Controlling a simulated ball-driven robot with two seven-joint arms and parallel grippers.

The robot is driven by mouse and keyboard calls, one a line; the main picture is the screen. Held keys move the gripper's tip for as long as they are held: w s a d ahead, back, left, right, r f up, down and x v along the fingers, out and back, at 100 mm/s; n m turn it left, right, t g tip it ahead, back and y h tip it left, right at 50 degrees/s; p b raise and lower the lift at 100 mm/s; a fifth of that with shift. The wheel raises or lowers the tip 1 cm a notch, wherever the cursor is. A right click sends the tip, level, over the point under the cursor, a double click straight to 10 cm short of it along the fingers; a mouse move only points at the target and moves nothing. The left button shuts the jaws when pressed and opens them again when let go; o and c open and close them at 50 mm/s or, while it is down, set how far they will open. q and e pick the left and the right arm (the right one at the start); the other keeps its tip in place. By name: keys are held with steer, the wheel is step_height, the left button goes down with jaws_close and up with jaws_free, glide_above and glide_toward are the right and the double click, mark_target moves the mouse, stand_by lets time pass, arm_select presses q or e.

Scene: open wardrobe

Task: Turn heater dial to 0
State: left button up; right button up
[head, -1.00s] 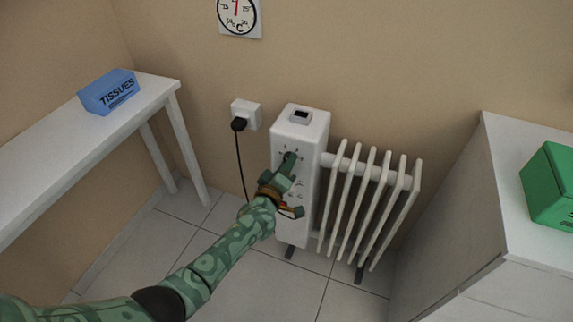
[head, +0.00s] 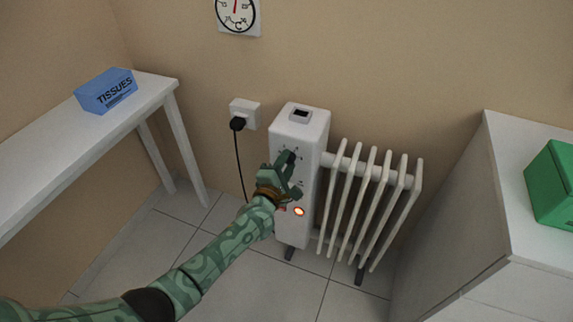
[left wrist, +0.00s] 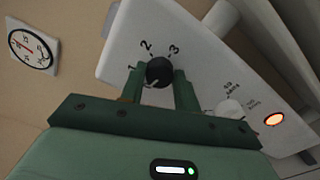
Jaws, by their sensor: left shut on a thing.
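The white heater (head: 300,133) stands against the wall, and its front panel also shows in the left wrist view (left wrist: 205,55). Its black dial (left wrist: 159,72) has the printed numbers 1, 2 and 3 around its upper side. A pale mark shows on the dial's lower left edge. My left gripper (left wrist: 160,88) is shut on the dial, one green finger on each side. In the head view the left gripper (head: 287,160) hides most of the dial. A 0 is not readable. My right gripper is not in view.
White radiator fins (head: 370,205) stand to the right. A black cord (head: 240,165) runs from the wall socket (head: 246,109). A shelf with blue tissues (head: 106,91) is left; a cabinet (head: 455,200) is right.

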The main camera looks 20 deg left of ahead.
arm_select(q)
steer(key=shift+f+n, duration=0.15)
steer(key=shift+n, duration=0.85)
steer(key=o, duration=1)
steer(key=shift+c, duration=0.2)
steer(key=shift+s, duration=0.1)
